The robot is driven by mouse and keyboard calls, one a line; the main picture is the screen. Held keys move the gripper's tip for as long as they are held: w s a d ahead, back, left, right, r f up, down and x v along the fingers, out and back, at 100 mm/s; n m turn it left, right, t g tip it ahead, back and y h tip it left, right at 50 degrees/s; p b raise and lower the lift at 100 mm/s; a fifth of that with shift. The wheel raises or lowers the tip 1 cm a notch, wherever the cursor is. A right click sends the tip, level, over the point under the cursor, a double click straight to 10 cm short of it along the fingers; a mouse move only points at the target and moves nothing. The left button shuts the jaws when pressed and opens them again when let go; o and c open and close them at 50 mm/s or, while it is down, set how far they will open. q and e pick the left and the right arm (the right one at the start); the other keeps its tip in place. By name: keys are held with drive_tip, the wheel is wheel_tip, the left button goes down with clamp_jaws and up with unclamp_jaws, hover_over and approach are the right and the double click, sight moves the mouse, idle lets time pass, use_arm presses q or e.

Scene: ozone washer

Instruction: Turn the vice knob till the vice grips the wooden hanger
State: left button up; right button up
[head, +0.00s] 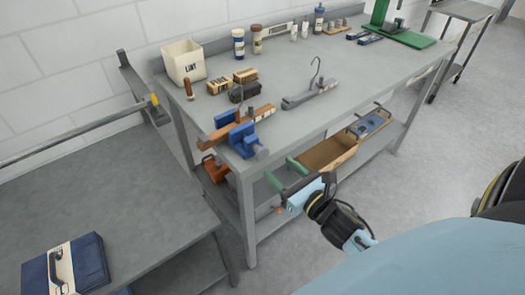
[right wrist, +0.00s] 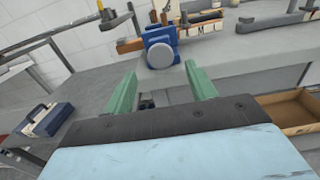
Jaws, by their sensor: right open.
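The blue vice (head: 242,138) stands at the near corner of the grey workbench. Its round grey-blue knob (head: 259,151) faces me; in the right wrist view the knob (right wrist: 160,54) shows as a flat disc, with the vice (right wrist: 157,33) behind it. The wooden hanger (head: 215,136) lies across the vice, its brown arm sticking out to the left; whether the jaws touch it I cannot tell. My right gripper (head: 284,173) is open and empty, below and to the right of the knob. In the right wrist view its green fingers (right wrist: 160,70) point toward the knob, one on either side, still apart from it.
A grey hanger (head: 310,95) lies further right on the workbench (head: 290,128). A lint bin (head: 184,63), brushes (head: 218,85) and bottles (head: 239,43) stand behind. A wooden tray (head: 327,153) is on the lower shelf.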

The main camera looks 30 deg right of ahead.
sight(264, 154)
drive_tip(key=w, duration=0.8)
drive_tip(key=shift+w+a, duration=0.25)
drive_tip(key=shift+a, duration=0.1)
drive_tip(key=shift+c, duration=0.4)
drive_tip(key=c, duration=0.8)
drive_tip(key=shift+m, duration=0.3)
